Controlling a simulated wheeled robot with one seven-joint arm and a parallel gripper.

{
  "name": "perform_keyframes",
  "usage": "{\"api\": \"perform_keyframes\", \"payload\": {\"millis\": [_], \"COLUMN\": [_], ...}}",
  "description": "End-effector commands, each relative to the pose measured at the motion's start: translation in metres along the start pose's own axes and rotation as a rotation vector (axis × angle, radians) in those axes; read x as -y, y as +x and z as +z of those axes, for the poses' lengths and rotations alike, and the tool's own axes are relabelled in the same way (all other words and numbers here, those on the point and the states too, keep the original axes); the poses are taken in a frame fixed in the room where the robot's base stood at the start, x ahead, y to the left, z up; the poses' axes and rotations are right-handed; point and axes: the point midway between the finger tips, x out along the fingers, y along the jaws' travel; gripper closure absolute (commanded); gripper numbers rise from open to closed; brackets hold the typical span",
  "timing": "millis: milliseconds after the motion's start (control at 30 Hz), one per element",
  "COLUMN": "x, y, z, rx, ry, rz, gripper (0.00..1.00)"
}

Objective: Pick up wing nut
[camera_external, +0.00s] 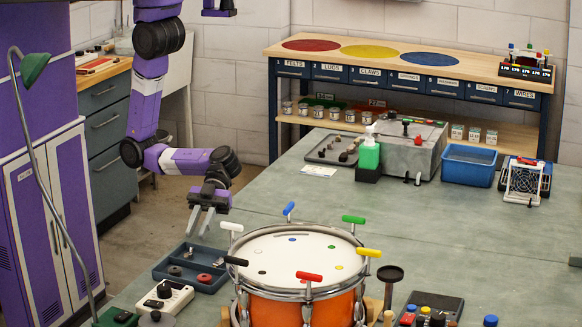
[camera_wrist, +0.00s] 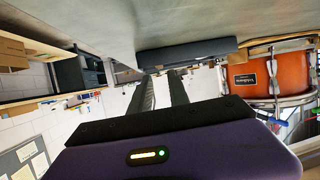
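My gripper (camera_external: 198,224) is open and empty, pointing down above the back edge of a blue-grey tray (camera_external: 160,275) on the green bench. In the wrist view my two gripper fingers (camera_wrist: 163,84) are apart with nothing between them. The tray holds several small parts: a small grey metal piece (camera_external: 188,252) near the back, a dark round piece (camera_external: 175,270) and a red ring (camera_external: 204,278). The grey piece may be the wing nut, but it is too small to be sure. In the wrist view the tray (camera_wrist: 187,52) shows only its outside, and its contents are hidden.
An orange drum (camera_external: 300,310) with several coloured handles around its rim stands right of the tray. A white box with a black knob (camera_external: 165,298) sits in front of the tray. A soap bottle (camera_external: 370,155), grey block and blue bin (camera_external: 468,165) stand farther back. The bench middle is clear.

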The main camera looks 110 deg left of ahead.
Motion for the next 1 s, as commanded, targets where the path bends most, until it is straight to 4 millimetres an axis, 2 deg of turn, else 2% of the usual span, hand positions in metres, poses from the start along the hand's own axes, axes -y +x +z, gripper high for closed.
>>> {"api": "perform_keyframes", "payload": {"millis": [133,367,700,1000], "x": [-0.001,-0.001,0.000,0.000], "y": [0.006,0.029,0.073,0.078], "z": [0.000,-0.002,-0.004,-0.002], "rx": [0.002,0.003,0.004,0.004], "ry": [0.026,0.025,0.024,0.024], "rz": [0.005,0.003,0.002,0.000], "gripper": [0.78,0.78,0.78,0.78]}}
